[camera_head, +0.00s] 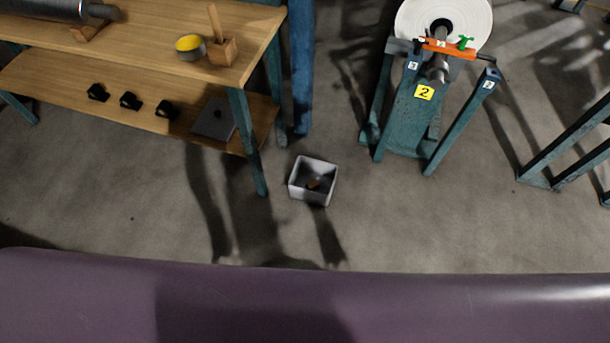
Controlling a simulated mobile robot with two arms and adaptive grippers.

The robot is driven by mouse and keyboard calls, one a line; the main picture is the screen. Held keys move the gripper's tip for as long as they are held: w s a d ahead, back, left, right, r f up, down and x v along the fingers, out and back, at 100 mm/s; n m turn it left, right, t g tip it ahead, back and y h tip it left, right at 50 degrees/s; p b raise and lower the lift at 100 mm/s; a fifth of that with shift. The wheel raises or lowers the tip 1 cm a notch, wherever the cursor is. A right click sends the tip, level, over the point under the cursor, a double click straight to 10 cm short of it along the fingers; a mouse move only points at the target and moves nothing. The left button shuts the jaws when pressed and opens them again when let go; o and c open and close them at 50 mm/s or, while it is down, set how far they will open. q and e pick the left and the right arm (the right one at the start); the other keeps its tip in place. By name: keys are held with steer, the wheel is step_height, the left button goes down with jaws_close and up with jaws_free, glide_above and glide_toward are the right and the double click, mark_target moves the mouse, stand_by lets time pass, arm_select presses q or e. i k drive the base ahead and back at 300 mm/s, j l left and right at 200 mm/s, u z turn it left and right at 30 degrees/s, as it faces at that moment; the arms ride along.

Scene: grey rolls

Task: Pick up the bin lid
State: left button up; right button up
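A flat dark grey square plate with a small dark knob, which looks like the bin lid (214,121), lies on the lower shelf of the wooden bench, near its right end. A small open bin (328,166) with light grey walls stands on the floor to the right of the bench. A small brown object (313,184) lies inside it. Neither of my grippers shows in the head view.
The wooden bench (130,48) has teal legs and carries a yellow-topped round pot (190,47) and a wooden block with a handle (222,50). Several black pieces lie on the lower shelf. A teal roll stand (407,125) is at the right.

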mark_target(216, 120)
steer(key=i+j+z, duration=0.2)
steer(key=j, duration=0.45)
steer(key=j+z, duration=0.2)
steer(key=j, duration=0.45)
steer(key=k, duration=0.05)
